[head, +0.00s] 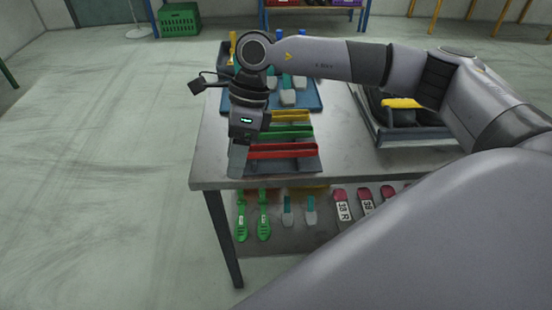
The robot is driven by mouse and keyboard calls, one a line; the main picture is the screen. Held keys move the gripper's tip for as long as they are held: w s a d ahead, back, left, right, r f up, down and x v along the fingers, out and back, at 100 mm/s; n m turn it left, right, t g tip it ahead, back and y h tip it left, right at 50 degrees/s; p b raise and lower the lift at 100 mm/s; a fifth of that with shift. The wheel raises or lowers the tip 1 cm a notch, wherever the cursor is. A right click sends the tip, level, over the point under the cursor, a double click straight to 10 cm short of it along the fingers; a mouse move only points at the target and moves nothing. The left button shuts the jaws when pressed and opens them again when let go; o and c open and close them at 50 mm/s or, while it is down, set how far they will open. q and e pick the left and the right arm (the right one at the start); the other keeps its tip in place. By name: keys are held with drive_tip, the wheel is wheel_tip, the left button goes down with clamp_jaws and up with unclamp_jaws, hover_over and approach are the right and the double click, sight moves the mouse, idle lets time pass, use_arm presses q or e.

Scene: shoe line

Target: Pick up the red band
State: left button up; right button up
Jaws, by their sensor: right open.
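The red band (285,151) lies at the front of a dark tray (308,165) on the grey table, its length running left to right. A green band (290,131) and a yellow band (292,116) lie behind it in the same tray. My right gripper (238,162) points down at the left end of the red band. Its jaws are open, and the fingers cover that end. I cannot tell whether they touch the band. My left gripper is not in view.
The table's (212,165) left edge is close beside my gripper. A blue tray (314,100) with grey-and-teal pieces stands behind the bands. A grey bin (412,134) with dark items sits at right. Green shoe parts (264,222) lie on a lower shelf.

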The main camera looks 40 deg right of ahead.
drive_tip(key=w+d+r+t+h+b, duration=0.1)
drive_tip(key=d+h, duration=0.1)
drive_tip(key=d, duration=0.3)
drive_tip(key=w+d+r+h, duration=0.1)
drive_tip(key=d+r+h, duration=0.1)
drive_tip(key=d, duration=0.4)
drive_tip(key=shift+m, duration=0.3)
wheel_tip(320, 180, down, 7)
drive_tip(key=shift+w+a+f, duration=0.1)
drive_tip(key=shift+a+f, duration=0.05)
drive_tip(key=c, duration=1.1)
